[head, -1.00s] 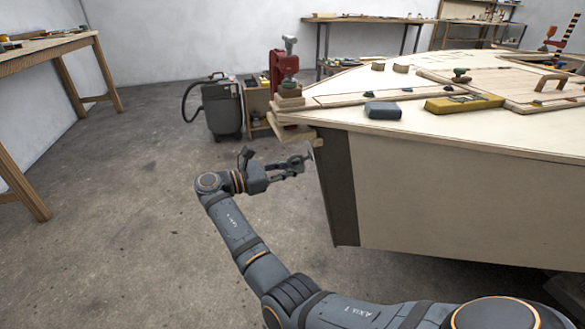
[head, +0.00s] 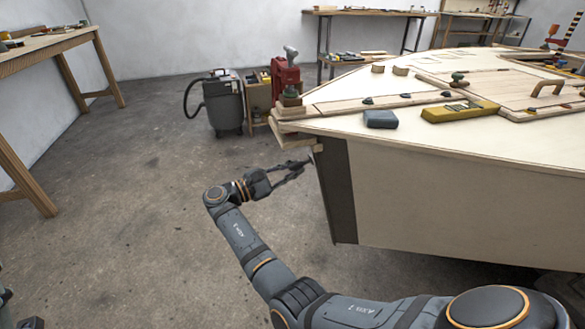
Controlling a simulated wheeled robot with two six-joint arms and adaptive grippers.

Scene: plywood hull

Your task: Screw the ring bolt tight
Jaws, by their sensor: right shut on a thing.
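The plywood hull (head: 450,195) fills the right side, with a dark stem strip (head: 338,190) down its bow edge. My right gripper (head: 302,167) reaches from the left to the upper part of this strip, just under the deck's overhanging tip. Its fingers are shut at the strip on the ring bolt, which is too small and too covered by the fingertips to make out. I cannot see how far the bolt sits in the stem. My left gripper is not in view.
A blue-grey block (head: 380,119) and a yellow tool (head: 460,111) lie on the deck. A grey vacuum (head: 223,102) stands behind.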

